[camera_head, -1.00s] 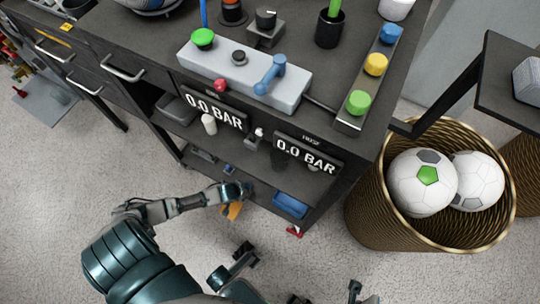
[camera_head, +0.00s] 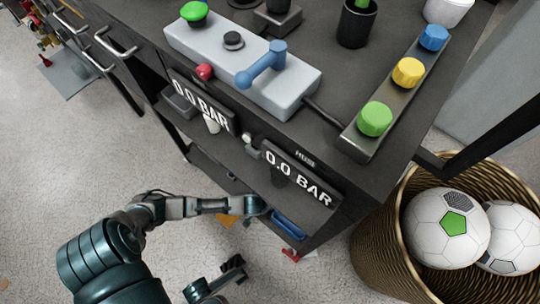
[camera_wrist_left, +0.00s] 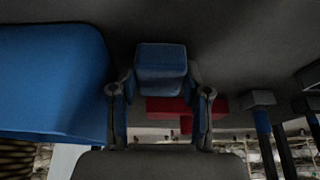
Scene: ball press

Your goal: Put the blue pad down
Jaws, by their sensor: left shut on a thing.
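My left gripper (camera_head: 257,205) reaches in from the left, to the lower shelf of the dark bench. In the left wrist view its two fingers (camera_wrist_left: 160,100) are shut on a small blue block, the blue pad (camera_wrist_left: 160,62). In the head view the gripper's tip is small and partly under the bench, so the pad cannot be made out clearly there. Dark grey surface lies close around the pad in the wrist view; whether the pad touches it I cannot tell.
A larger blue bin-like thing (camera_head: 288,226) is just right of the gripper; a large blue shape (camera_wrist_left: 50,85) fills the wrist view's left. A red piece (camera_wrist_left: 185,108) is behind the pad. The bench edge and gauge displays (camera_head: 300,178) hang overhead. A ball basket (camera_head: 375,262) stands right.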

